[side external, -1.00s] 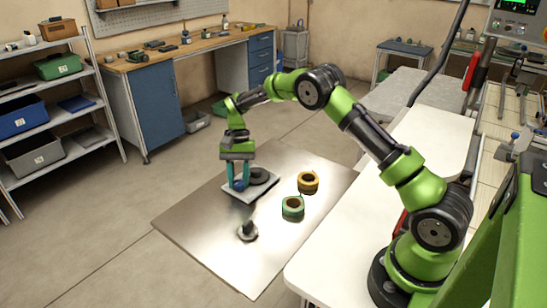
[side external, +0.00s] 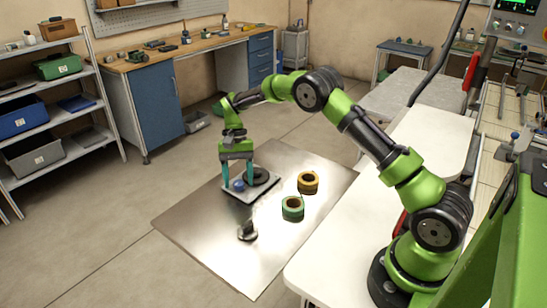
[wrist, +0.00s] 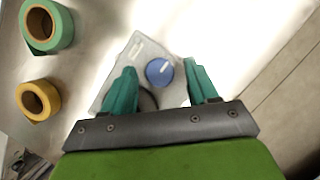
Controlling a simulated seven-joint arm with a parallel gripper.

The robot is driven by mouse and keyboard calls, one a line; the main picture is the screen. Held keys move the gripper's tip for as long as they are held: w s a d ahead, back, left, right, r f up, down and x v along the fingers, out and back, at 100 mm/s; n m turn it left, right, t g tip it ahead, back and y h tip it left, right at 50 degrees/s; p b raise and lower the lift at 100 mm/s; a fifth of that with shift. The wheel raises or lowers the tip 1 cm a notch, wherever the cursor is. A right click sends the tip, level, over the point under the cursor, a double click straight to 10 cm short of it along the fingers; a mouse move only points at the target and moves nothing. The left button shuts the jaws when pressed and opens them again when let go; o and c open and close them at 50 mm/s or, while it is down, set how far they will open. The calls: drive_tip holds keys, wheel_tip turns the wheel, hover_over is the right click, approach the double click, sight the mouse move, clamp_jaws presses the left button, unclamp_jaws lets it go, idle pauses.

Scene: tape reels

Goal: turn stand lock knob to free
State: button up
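The stand is a light grey plate (side external: 241,197) lying on the metal sheet, with a dark round hub (side external: 259,176) on it. The blue lock knob (side external: 238,186) sits on the plate beside the hub. In the wrist view the knob (wrist: 155,78) has a white pointer line slanting toward the upper right, and the hub (wrist: 148,100) is partly hidden by a finger. My gripper (side external: 237,183) is above the plate, fingers down and open. In the wrist view its teal fingers (wrist: 158,67) are on either side of the knob, with a gap on each side.
A green tape reel (side external: 293,208) and a yellow tape reel (side external: 308,183) stand right of the stand. A small grey metal piece (side external: 247,231) is toward the front. The metal sheet (side external: 205,215) is otherwise clear.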

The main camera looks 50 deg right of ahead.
drive_tip(key=v, duration=1.2)
idle(0.3)
drive_tip(key=s+a+r+n+t, duration=0.1)
drive_tip(key=s+a+r+t, duration=0.2)
drive_tip(key=s, duration=0.6)
drive_tip(key=s+a+r+n+t, duration=0.2)
drive_tip(key=s+a+r+t, duration=0.1)
drive_tip(key=s, duration=0.7)
drive_tip(key=s+a+r+n+t+h, duration=0.1)
drive_tip(key=s+a+r+n+t, duration=0.1)
drive_tip(key=s, duration=0.8)
wheel_tip(320, 180, up, 3)
drive_tip(key=shift+s+a+r+t, duration=0.2)
drive_tip(key=shift+a+t, duration=0.4)
drive_tip(key=shift+t, duration=0.6)
